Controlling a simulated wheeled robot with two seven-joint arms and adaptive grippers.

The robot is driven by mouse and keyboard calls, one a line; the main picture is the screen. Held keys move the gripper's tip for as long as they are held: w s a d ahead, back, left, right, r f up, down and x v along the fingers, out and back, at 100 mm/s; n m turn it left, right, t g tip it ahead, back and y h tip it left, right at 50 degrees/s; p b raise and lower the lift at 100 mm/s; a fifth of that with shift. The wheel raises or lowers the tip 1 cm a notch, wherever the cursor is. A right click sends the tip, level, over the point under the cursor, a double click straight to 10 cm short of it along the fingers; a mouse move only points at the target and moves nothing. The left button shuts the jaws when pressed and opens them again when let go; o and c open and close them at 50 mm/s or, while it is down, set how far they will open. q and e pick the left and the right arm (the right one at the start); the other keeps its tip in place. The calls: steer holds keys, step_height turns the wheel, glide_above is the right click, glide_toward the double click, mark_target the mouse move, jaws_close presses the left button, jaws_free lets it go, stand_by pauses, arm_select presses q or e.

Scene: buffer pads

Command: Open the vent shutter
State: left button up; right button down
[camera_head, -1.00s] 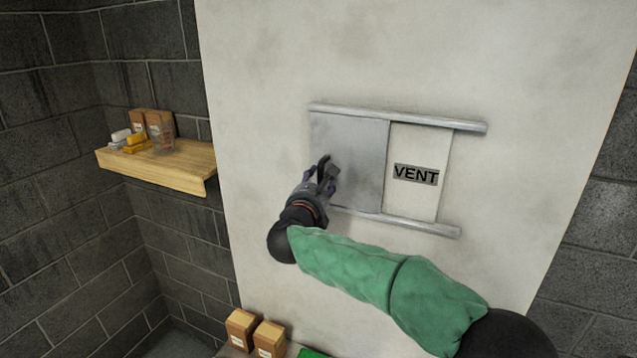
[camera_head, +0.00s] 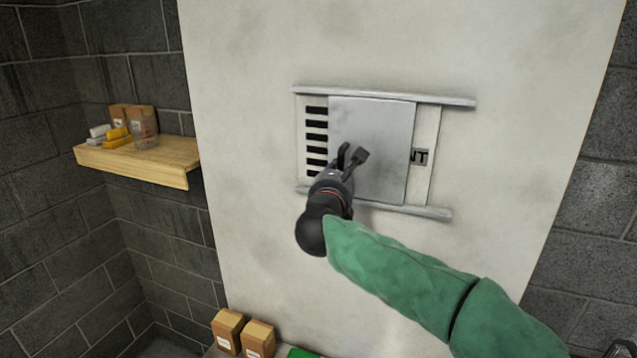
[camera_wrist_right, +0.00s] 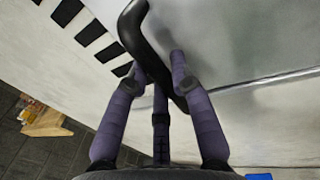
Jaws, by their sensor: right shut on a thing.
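The vent shutter (camera_head: 376,130) is a plain grey metal panel between two horizontal rails. It stands partway along them, with dark vent slots (camera_head: 316,140) bared on its left and most of the VENT label (camera_head: 421,157) covered on its right. My right gripper (camera_head: 349,165) is at the shutter's left part. In the right wrist view its purple fingers (camera_wrist_right: 160,75) are closed around the shutter's black curved handle (camera_wrist_right: 140,35). The slots also show at the upper left there. My left gripper is not in view.
The upper rail (camera_head: 385,95) and lower rail (camera_head: 400,208) run past the shutter on both sides. A wooden shelf (camera_head: 150,165) with small boxes, a clear cup and yellow and white items is on the left wall. Two cardboard boxes (camera_head: 243,335) stand below.

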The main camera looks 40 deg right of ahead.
mark_target(363, 168)
steer(key=s+d, duration=0.1)
steer(key=s+b, duration=0.1)
steer(key=s, duration=0.1)
steer(key=s+d+b, duration=0.1)
steer(key=s, duration=0.1)
steer(key=shift+d, duration=0.3)
steer(key=c, duration=1)
jaws_free()
steer(key=shift+w, duration=0.1)
steer(key=shift+c, duration=0.2)
steer(key=shift+a, duration=0.15)
steer(key=v, duration=1.1)
steer(key=shift+s+a, duration=0.3)
